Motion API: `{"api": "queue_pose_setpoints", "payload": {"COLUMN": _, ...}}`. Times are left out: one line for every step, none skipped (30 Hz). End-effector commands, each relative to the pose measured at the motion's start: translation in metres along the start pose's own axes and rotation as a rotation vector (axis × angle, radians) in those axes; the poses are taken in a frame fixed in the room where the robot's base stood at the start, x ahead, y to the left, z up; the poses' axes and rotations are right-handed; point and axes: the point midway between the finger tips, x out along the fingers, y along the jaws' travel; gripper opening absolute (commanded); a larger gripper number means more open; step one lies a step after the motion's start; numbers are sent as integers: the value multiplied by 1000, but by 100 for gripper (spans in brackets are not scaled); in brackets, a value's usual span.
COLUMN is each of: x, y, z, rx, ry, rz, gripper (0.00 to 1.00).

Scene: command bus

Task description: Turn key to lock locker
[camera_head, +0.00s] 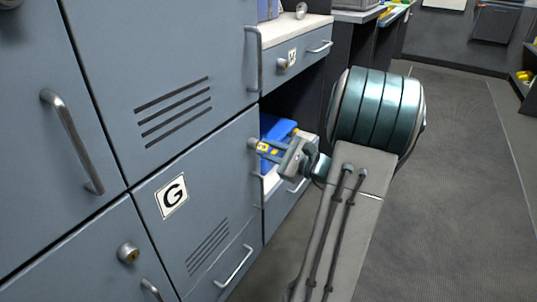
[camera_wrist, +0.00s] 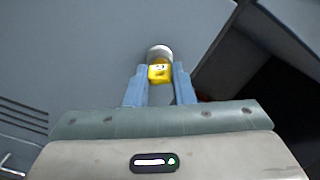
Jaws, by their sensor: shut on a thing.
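The locker door marked G (camera_head: 172,196) is a grey-blue panel at the lower left in the head view and appears closed. Its lock (camera_head: 253,144) is a round metal cylinder near the door's upper right edge; it also shows in the wrist view (camera_wrist: 159,51). A yellow key (camera_head: 264,147) sits at the lock and shows in the wrist view (camera_wrist: 160,73) between the fingers. My gripper (camera_head: 268,150) is shut on the key, with its fingertips (camera_wrist: 159,75) close to the door. Whether the key is turned cannot be told.
Another lock (camera_head: 128,252) is on the door at lower left. Handles (camera_head: 72,142) stick out from nearby doors. To the right, an open shelf holds a blue item (camera_head: 277,128), close to my gripper. The aisle floor (camera_head: 440,200) at right is clear.

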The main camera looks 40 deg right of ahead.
Motion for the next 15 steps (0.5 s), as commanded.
{"api": "queue_pose_setpoints", "payload": {"x": 0, "y": 1, "z": -2, "rx": -20, "ry": -2, "rz": 1, "gripper": 6}}
{"api": "queue_pose_setpoints", "payload": {"x": 0, "y": 1, "z": -2, "rx": -31, "ry": -2, "rz": 1, "gripper": 6}}
{"api": "queue_pose_setpoints", "payload": {"x": 0, "y": 1, "z": -1, "rx": -43, "ry": -2, "rz": 2, "gripper": 6}}
{"api": "queue_pose_setpoints", "payload": {"x": 0, "y": 1, "z": -1, "rx": -51, "ry": -2, "rz": 2, "gripper": 6}}
{"api": "queue_pose_setpoints", "payload": {"x": 0, "y": 1, "z": -1, "rx": -57, "ry": -3, "rz": 2, "gripper": 6}}
{"api": "queue_pose_setpoints", "payload": {"x": 0, "y": 0, "z": -1, "rx": -65, "ry": -3, "rz": 2, "gripper": 6}}
{"api": "queue_pose_setpoints", "payload": {"x": 0, "y": 0, "z": 0, "rx": -69, "ry": -3, "rz": 2, "gripper": 6}}
{"api": "queue_pose_setpoints", "payload": {"x": 0, "y": 0, "z": 0, "rx": -72, "ry": -3, "rz": 2, "gripper": 6}}
{"api": "queue_pose_setpoints", "payload": {"x": 0, "y": 0, "z": 0, "rx": -74, "ry": -3, "rz": 2, "gripper": 6}}
{"api": "queue_pose_setpoints", "payload": {"x": 0, "y": 0, "z": 0, "rx": -74, "ry": -3, "rz": 2, "gripper": 6}}
{"api": "queue_pose_setpoints", "payload": {"x": 0, "y": 0, "z": 0, "rx": -74, "ry": -3, "rz": 2, "gripper": 6}}
{"api": "queue_pose_setpoints", "payload": {"x": 0, "y": 0, "z": 1, "rx": -74, "ry": -3, "rz": 2, "gripper": 6}}
{"api": "queue_pose_setpoints", "payload": {"x": 0, "y": 0, "z": 1, "rx": -73, "ry": -3, "rz": 2, "gripper": 6}}
{"api": "queue_pose_setpoints", "payload": {"x": 0, "y": 0, "z": 0, "rx": -73, "ry": -3, "rz": 2, "gripper": 6}}
{"api": "queue_pose_setpoints", "payload": {"x": 0, "y": 0, "z": 0, "rx": -73, "ry": -3, "rz": 2, "gripper": 6}}
